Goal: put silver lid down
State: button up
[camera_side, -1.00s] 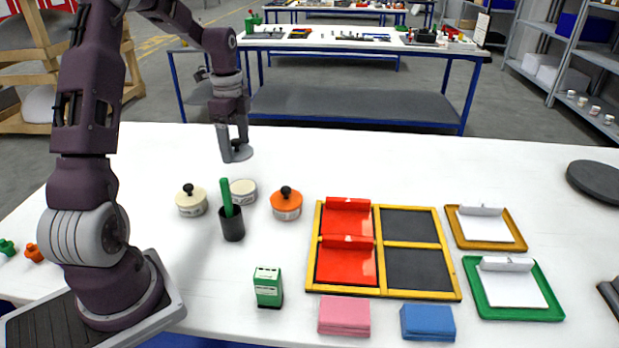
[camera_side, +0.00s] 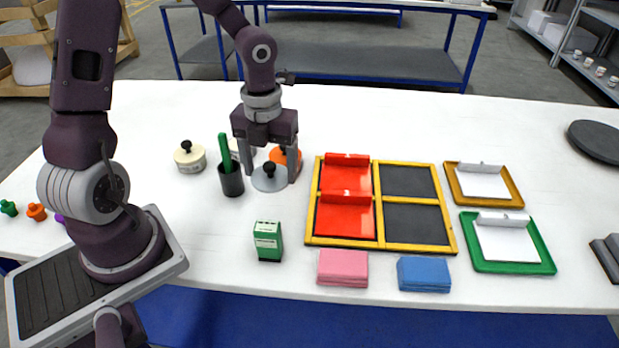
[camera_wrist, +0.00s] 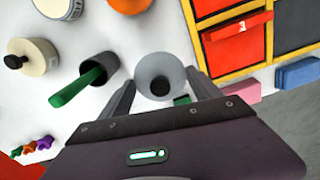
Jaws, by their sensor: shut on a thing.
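The silver lid (camera_side: 270,183) is a grey disc with a black knob on top. In the wrist view the silver lid (camera_wrist: 168,62) sits between the fingertips, knob toward the camera. My gripper (camera_side: 270,172) is shut on it, one finger on each side. The lid appears just in front of the orange-lidded jar (camera_side: 279,155), which my gripper partly hides. I cannot tell whether the lid touches the table or hangs slightly above it.
A black cup with a green stick (camera_side: 231,181) stands close left of the lid. A cream-lidded jar (camera_side: 190,158) is farther left. The yellow-framed tray (camera_side: 378,247) with red pieces lies to the right. A green box (camera_side: 268,241) stands nearer the front, with bare table between.

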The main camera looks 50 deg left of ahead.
aim_at(274, 208)
notch_tip(274, 208, down, 9)
jog(key=shift+r, duration=0.15)
jog(key=o, duration=1.5)
jog(key=shift+c, duration=0.2)
